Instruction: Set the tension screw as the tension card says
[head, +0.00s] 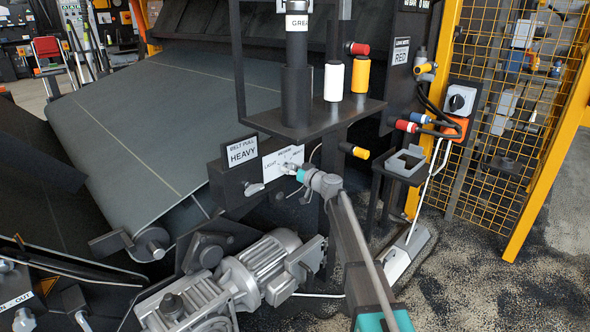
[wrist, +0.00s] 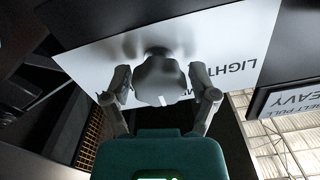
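The tension card (head: 241,153) reads "BELT PULL HEAVY" on a dark box; part of it also shows in the wrist view (wrist: 292,100). Right of it is a white scale plate (head: 270,171) with "LIGHT" readable and other marks small or partly covered. The tension screw's grey knob (wrist: 160,80) stands out from this plate in the wrist view. My gripper (wrist: 160,75) faces the plate, with one finger on each side of the knob. A narrow gap shows at the left finger; the right finger is very close to the knob.
A dark shelf (head: 345,110) with a white and a yellow cylinder (head: 360,74) is above my gripper. A grey motor (head: 265,265) sits below. A yellow mesh guard (head: 515,110) stands at right.

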